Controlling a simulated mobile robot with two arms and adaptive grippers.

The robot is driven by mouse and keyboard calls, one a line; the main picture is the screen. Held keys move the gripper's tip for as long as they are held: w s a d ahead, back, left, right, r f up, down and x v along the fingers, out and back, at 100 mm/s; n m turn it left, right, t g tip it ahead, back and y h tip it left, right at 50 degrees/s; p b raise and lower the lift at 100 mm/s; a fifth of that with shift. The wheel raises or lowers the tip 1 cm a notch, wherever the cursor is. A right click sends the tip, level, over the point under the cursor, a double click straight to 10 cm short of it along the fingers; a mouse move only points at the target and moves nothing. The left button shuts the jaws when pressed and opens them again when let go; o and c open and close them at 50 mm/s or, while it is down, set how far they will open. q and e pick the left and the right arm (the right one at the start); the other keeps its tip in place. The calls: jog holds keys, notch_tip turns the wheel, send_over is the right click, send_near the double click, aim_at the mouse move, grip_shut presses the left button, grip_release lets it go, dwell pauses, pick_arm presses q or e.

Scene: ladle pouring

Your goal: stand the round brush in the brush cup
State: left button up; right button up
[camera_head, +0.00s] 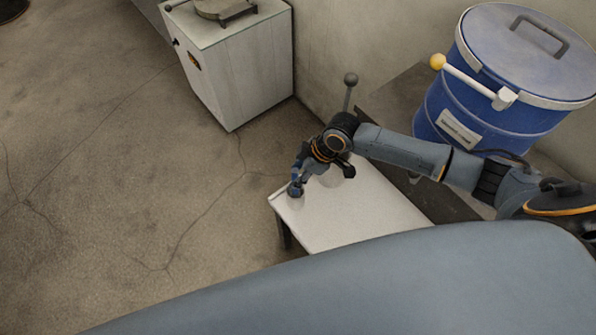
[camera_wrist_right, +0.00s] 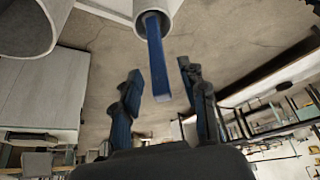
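My right gripper (camera_head: 297,182) points down over the left end of the small white table. In the right wrist view its two fingers (camera_wrist_right: 159,72) stand apart, one on each side of a flat blue handle, with gaps visible. The blue handle (camera_wrist_right: 157,60), apparently the round brush's, sticks out of a pale round cup (camera_wrist_right: 172,8); its bristles are hidden. That cup also shows under the gripper in the head view (camera_head: 296,204). A second, wider pale round container (camera_wrist_right: 28,50) has an open mouth and is largely cut off by the picture. My left gripper is not in view.
The white table (camera_head: 365,215) has a clear front half. A blue lidded drum (camera_head: 470,115) stands behind on the right, with a yellow-knobbed handle (camera_head: 438,62). A white cabinet (camera_head: 250,70) stands at the back. Open floor lies to the left.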

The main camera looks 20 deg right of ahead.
jog(key=shift+r, duration=0.1)
jog(key=v, duration=1.1)
jog(key=shift+d+r, duration=0.2)
jog(key=shift+r, duration=0.15)
jog(key=shift+s, duration=0.1)
